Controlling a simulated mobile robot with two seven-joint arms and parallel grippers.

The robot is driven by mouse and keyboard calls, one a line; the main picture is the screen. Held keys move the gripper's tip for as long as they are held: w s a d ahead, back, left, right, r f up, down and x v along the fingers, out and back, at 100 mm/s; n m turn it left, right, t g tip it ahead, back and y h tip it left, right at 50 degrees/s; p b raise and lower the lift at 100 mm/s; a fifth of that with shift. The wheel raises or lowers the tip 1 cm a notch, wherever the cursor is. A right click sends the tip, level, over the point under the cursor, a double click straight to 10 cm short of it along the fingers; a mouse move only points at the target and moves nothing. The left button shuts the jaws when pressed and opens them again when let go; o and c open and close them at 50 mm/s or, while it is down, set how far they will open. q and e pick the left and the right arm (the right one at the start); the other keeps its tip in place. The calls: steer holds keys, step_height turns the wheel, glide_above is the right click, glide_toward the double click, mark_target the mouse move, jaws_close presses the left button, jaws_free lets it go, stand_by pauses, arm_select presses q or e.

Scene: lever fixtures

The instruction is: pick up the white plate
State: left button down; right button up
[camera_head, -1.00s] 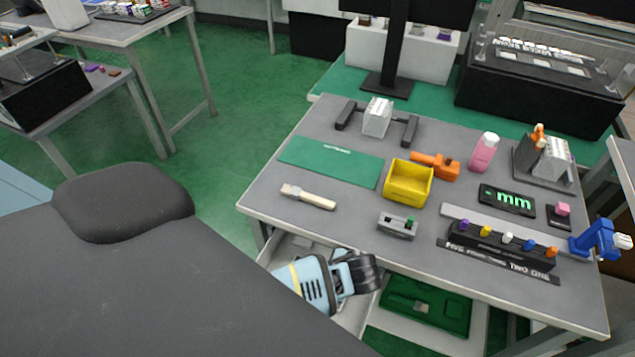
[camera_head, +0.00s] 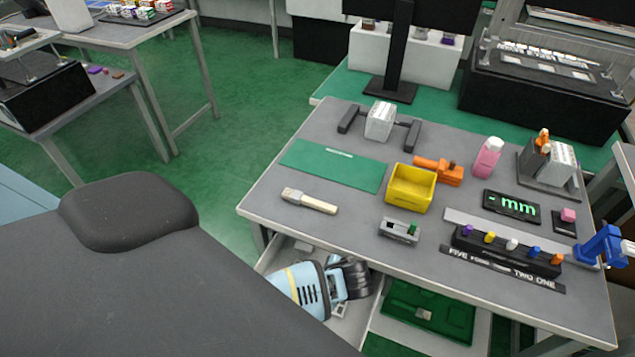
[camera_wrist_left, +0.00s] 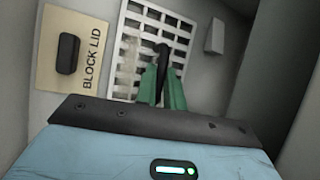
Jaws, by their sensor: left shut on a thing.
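The white plate (camera_wrist_left: 142,22) shows in the left wrist view as a slotted white grid with a black upright handle (camera_wrist_left: 162,52). It lies in the open drawer (camera_head: 353,327) under the table's front edge. My left gripper (camera_wrist_left: 163,72) has its green fingertips closed around the black handle. My right gripper is in neither view.
A beige plate marked BLOCK LID (camera_wrist_left: 82,55) with a black handle lies left of the white plate. A small grey block (camera_wrist_left: 215,37) is to its right. A green tray (camera_head: 428,310) sits right of the drawer. The tabletop overhangs the gripper.

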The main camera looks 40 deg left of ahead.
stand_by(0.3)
